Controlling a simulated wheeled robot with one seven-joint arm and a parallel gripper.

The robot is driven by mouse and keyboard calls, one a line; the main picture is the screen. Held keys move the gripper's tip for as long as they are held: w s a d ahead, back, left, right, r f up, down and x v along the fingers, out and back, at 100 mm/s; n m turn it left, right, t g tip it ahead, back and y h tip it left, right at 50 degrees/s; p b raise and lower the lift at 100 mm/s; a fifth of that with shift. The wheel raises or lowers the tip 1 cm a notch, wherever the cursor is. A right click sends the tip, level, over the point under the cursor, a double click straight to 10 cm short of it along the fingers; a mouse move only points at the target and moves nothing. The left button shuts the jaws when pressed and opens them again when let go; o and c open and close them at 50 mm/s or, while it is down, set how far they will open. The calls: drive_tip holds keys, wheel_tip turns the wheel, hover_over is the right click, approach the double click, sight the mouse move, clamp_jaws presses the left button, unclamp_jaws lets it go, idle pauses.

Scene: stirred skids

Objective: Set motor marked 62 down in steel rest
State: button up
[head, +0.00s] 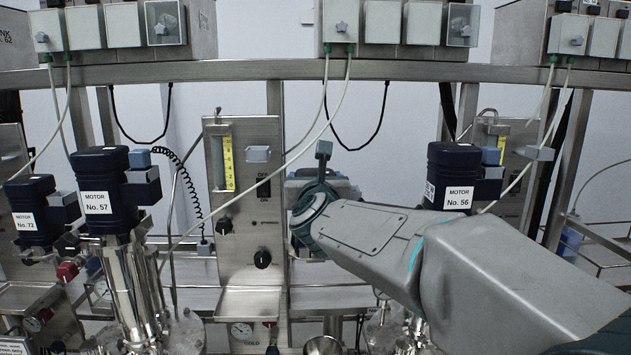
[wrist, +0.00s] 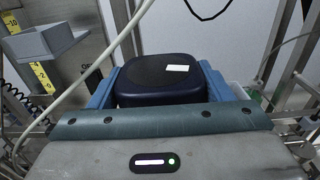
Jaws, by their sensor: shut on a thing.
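In the wrist view my gripper (wrist: 158,88) has its blue fingers on both sides of a dark navy motor (wrist: 158,70) and is shut on it. The motor's top faces the camera and carries a small pale label; no number is readable. In the head view my wrist hides most of the gripper and the motor, in front of the middle of the frame. A steel panel (head: 234,185) with a steel ledge (head: 247,304) at its foot stands left of my gripper. I cannot tell whether this ledge is the steel rest.
Motor No. 57 (head: 100,190) and motor No. 72 (head: 33,212) stand at left. Motor No. 56 (head: 450,177) stands behind my arm at right. A pale cable (head: 305,150) hangs diagonally across the panel. A grey bracket (wrist: 45,42) juts out left of my gripper.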

idle(0.4)
drive_tip(key=o, duration=1.8)
drive_tip(key=shift+c, duration=0.2)
drive_tip(key=shift+f, duration=0.3)
drive_tip(key=s+b, duration=0.1)
drive_tip(key=s, duration=1.3)
drive_tip(key=shift+r, duration=0.2)
